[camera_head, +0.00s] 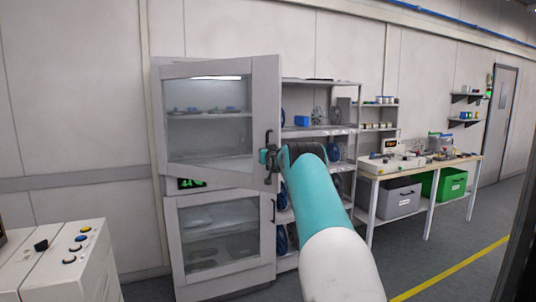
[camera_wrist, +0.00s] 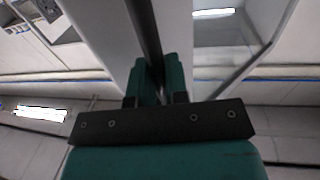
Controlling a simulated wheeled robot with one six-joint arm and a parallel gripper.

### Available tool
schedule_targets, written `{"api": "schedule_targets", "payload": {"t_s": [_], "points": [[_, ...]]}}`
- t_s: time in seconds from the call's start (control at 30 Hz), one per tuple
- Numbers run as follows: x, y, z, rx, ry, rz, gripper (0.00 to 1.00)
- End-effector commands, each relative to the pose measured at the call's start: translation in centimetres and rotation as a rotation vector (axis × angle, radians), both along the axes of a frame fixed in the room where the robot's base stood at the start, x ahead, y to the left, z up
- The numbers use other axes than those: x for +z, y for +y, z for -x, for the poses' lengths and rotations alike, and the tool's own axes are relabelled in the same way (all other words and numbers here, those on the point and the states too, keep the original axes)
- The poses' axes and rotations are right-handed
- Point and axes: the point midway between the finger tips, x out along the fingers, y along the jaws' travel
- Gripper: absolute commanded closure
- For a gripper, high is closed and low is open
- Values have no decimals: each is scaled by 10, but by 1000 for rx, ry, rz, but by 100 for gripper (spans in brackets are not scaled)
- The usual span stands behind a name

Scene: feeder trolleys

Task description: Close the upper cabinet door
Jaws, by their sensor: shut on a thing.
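The upper cabinet door (camera_head: 215,72) is a grey frame with a glass pane. It stands partly open, its right edge swung out from the cabinet (camera_head: 157,125). Its dark vertical handle (camera_head: 269,140) is on the right edge. My gripper (camera_head: 268,157) is shut on this handle. In the wrist view, the teal fingers of my gripper (camera_wrist: 159,78) sit on both sides of the dark handle bar (camera_wrist: 146,32). The lower cabinet door (camera_head: 218,238) looks shut. The gripper hides part of the handle.
A shelf rack (camera_head: 320,130) with reels stands right of the cabinet. Farther right is a workbench (camera_head: 425,166) with a grey bin (camera_head: 400,200) and a green bin (camera_head: 452,185) below. A white console (camera_head: 75,265) is at the lower left. Floor (camera_head: 440,265) at the right is clear.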

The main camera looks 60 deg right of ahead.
Motion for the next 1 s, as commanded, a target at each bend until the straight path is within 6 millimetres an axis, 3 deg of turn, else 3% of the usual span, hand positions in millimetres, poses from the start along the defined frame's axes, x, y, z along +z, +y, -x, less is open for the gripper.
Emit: {"api": "schedule_targets", "payload": {"t_s": [0.1,0.13,0.2,0.67,1.0], "points": [[2,5,-6,15,-6,0,100],[2,5,-6,15,-6,0,79],[2,5,-5,13,-6,0,62],[0,2,6,0,-2,1,62],[-2,35,41,1,-2,1,62]]}}
